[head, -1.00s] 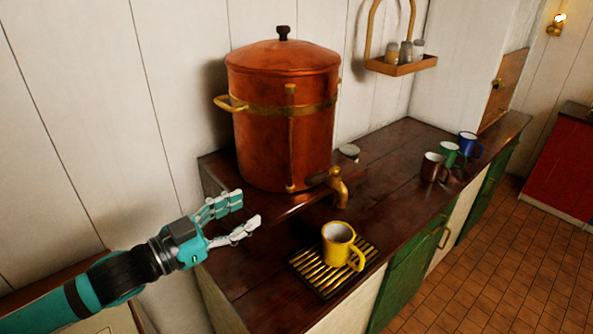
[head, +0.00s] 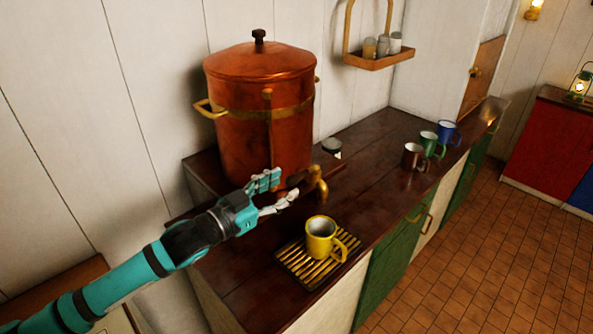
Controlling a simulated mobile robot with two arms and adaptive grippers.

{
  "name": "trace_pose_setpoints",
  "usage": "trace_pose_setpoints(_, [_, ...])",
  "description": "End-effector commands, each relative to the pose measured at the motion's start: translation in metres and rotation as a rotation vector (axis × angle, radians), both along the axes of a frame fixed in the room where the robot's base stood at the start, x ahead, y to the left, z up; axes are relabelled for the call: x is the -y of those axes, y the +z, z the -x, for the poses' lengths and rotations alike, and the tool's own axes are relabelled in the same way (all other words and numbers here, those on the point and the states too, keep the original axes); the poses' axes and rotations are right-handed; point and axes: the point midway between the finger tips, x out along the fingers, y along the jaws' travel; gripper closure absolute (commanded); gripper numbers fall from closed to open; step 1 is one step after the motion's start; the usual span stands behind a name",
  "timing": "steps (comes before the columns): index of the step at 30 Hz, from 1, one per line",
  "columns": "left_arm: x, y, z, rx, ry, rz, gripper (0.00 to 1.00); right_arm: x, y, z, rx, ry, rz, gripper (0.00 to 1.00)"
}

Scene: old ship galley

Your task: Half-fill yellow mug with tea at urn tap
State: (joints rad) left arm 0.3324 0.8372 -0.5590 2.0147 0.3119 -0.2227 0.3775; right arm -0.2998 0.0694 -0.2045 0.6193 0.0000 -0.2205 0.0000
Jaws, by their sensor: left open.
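The yellow mug (head: 320,241) stands upright on the slatted brass drip tray (head: 291,259), its handle to the right. Its inside looks pale near the rim; I cannot tell whether any tea is in it. The copper urn (head: 258,130) stands behind on a raised wooden base. Its brass tap (head: 317,184) sticks out to the right, above and behind the mug. My left gripper (head: 280,191) is open and empty, in front of the urn's lower part and just left of the tap. It partly hides the tap's inner end. My right gripper is not in view.
Brown (head: 413,157), green (head: 431,145) and blue (head: 447,133) mugs stand farther right on the wooden counter (head: 365,190). A small dark-topped jar (head: 332,146) is behind the tap. A hanging shelf (head: 380,60) holds shakers. The counter between tap and brown mug is clear.

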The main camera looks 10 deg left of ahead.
Motion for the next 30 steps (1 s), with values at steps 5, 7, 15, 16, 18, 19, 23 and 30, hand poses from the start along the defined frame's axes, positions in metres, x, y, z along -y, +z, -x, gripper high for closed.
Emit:
trace_pose_setpoints(5, [0.017,0.003,-0.027,0.0,0.002,0.002,0.56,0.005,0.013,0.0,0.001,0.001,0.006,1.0])
trace_pose_setpoints(7, [0.022,0.002,-0.034,0.0,0.001,0.002,0.56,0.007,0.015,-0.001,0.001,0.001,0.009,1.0])
trace_pose_setpoints(15, [0.028,0.0,-0.043,0.0,0.0,0.0,0.56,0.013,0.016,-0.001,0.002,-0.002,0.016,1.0])
trace_pose_setpoints(16, [0.028,0.0,-0.043,0.0,0.0,0.0,0.56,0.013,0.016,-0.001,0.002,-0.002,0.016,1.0])
trace_pose_setpoints(18, [0.028,-0.001,-0.043,0.0,0.0,0.0,0.56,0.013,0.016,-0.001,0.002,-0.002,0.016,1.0])
trace_pose_setpoints(19, [0.028,-0.001,-0.043,0.0,0.0,0.0,0.56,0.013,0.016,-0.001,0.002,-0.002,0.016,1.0])
trace_pose_setpoints(23, [0.028,-0.001,-0.043,0.0,0.001,0.0,0.67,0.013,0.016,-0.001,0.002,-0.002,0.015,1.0])
trace_pose_setpoints(30, [0.028,-0.001,-0.043,0.0,0.001,0.0,0.98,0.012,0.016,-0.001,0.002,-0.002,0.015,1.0])
